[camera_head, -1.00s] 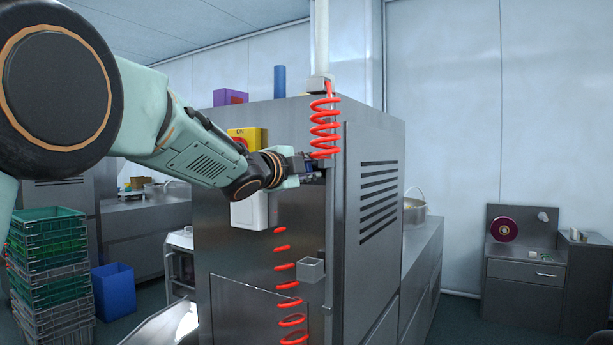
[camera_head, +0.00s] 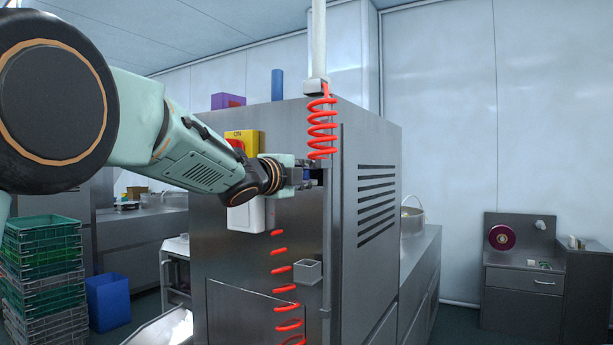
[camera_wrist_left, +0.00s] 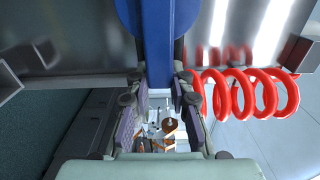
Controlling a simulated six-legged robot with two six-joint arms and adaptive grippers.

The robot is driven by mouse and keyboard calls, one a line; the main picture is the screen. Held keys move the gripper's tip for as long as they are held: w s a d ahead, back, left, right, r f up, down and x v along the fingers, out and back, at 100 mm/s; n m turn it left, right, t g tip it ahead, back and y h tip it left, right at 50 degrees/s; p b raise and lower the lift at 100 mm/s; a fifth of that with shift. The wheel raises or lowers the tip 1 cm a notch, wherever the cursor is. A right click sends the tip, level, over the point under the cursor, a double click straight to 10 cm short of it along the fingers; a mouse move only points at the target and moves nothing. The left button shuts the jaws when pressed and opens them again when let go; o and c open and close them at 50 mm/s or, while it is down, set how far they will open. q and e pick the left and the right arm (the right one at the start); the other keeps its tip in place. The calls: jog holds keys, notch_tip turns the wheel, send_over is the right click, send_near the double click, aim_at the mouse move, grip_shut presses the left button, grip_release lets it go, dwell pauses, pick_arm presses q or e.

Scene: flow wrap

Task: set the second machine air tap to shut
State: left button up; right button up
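The blue tap handle (camera_wrist_left: 158,45) shows in the left wrist view, a broad round part with a straight arm running down between my fingertips. In the head view only a small bit of blue shows by the gripper, so the handle's setting is hard to read. My left gripper (camera_head: 312,174) is at the front right edge of the steel machine (camera_head: 365,140), just below the upper red coil. In the wrist view its fingers (camera_wrist_left: 160,88) stand on both sides of the blue arm, with little or no gap; a firm grip cannot be confirmed. My right gripper is out of view.
The red coiled hose (camera_head: 322,128) hangs very close to the left gripper, and also shows beside its right finger in the wrist view. A yellow switch box (camera_head: 247,138) and a small grey box (camera_head: 307,272) are on the machine's front. Stacked crates (camera_head: 45,260) stand left.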

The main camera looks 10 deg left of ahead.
pick_arm(q)
jog(key=o, duration=0.5)
jog(key=v, duration=1.2)
dwell(0.3)
